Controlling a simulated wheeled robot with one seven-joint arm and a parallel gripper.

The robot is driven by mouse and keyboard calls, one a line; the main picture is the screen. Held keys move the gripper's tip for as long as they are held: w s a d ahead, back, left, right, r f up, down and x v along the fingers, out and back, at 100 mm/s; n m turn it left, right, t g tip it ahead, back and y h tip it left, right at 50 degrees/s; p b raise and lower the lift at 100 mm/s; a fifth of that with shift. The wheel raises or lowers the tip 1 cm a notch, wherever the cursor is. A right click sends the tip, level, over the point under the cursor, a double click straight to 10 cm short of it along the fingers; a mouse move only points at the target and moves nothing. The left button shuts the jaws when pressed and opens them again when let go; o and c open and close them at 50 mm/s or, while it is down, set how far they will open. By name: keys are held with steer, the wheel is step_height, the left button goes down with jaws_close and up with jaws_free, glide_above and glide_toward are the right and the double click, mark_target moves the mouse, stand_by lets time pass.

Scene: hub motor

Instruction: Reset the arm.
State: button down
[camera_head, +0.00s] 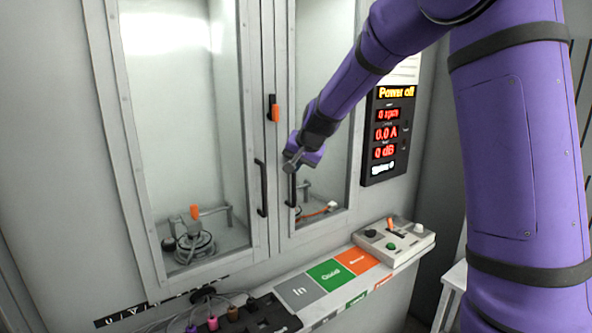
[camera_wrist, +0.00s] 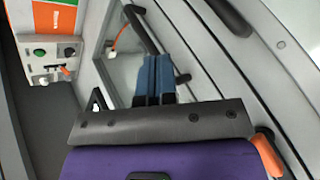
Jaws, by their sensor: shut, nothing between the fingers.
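My purple arm (camera_head: 345,90) reaches in from the upper right of the head view. My gripper (camera_head: 290,164) is in front of the right cabinet door, close to the upper end of that door's black handle (camera_head: 291,190). I cannot tell whether they touch. In the wrist view my gripper's blue fingers (camera_wrist: 154,72) are together with nothing between them. The black handle (camera_wrist: 142,28) shows just beyond them.
The glass-doored cabinet (camera_head: 262,190) looks closed, with an orange-and-black latch (camera_head: 274,109) between the doors. A display (camera_head: 388,135) reads "Power off". A control box (camera_head: 393,243) with an orange lever sits on the ledge, beside grey, green and orange labels (camera_head: 325,273).

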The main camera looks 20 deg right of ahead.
steer(key=s+a+r+n, duration=0.2)
steer(key=s+r, duration=0.7)
steer(key=s, duration=0.5)
steer(key=s+f+n+g, duration=0.1)
steer(key=s+n, duration=0.1)
steer(key=s, duration=1.1)
steer(key=s+d+f+n+g+h, duration=0.1)
steer(key=s+n, duration=0.1)
steer(key=s, duration=1.2)
steer(key=shift+s+f+n, duration=0.15)
steer(key=shift+f+n, duration=0.15)
steer(key=shift+n, duration=0.1)
steer(key=c, duration=1.8)
jaws_free()
steer(key=shift+d, duration=0.1)
